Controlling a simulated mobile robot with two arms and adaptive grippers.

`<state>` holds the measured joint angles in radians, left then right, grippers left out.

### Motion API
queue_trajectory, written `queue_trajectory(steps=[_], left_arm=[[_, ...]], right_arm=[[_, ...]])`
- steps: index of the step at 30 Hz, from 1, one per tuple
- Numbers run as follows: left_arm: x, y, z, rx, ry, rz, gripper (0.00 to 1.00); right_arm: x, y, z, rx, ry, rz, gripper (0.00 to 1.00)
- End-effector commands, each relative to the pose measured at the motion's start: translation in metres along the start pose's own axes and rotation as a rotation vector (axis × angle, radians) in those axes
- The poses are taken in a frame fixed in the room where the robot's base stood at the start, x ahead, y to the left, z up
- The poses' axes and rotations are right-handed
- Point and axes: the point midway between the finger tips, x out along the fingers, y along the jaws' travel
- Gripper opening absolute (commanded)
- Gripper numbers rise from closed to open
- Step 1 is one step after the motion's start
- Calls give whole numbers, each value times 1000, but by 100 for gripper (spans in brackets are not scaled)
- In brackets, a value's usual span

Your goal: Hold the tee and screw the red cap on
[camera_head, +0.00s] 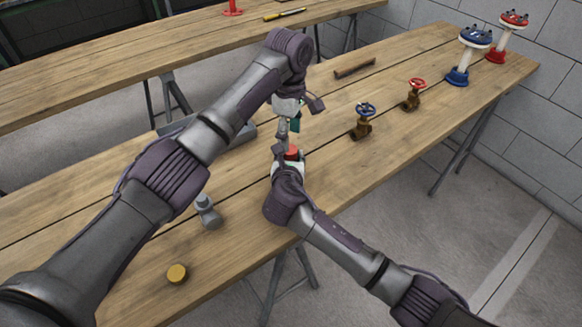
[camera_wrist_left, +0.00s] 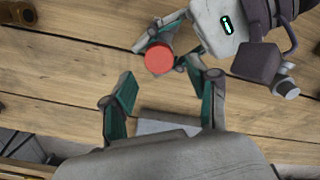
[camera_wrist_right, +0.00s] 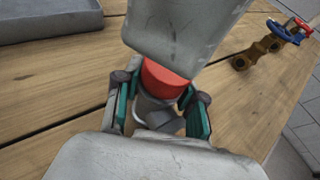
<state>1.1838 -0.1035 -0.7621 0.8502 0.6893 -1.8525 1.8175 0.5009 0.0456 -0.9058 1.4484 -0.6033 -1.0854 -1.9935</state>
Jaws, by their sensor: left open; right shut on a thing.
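The red cap (camera_wrist_right: 164,80) sits on top of the grey tee (camera_wrist_right: 156,113) in the right wrist view; I cannot tell how far the threads are engaged. It also shows in the left wrist view (camera_wrist_left: 158,58) and as a small red patch in the head view (camera_head: 292,153). My right gripper (camera_wrist_right: 160,101) is shut around the tee's body, below the cap. My left gripper (camera_wrist_left: 165,95) is open and empty, its fingers apart above the bench and beside the cap. In the head view the arms partly hide the tee.
A grey fitting (camera_head: 208,212) and a yellow cap (camera_head: 177,273) stand at the bench's near left. A grey tray (camera_wrist_right: 45,18) lies behind the tee. Small blue-wheeled (camera_head: 363,120) and red-wheeled (camera_head: 413,94) valves stand to the right. A dark bar (camera_head: 355,68) lies near the back edge.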

Motion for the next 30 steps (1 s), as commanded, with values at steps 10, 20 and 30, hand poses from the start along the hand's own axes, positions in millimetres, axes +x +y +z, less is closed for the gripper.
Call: queue_trajectory(steps=[10,20,30], left_arm=[[-32,1,2,-252,-2,3,59],[-27,1,1,-251,-1,1,59],[22,0,1,-251,0,-1,59]], right_arm=[[0,1,-2,0,3,3,0],[-1,2,-2,1,3,4,0],[-1,2,-2,1,3,4,0]])
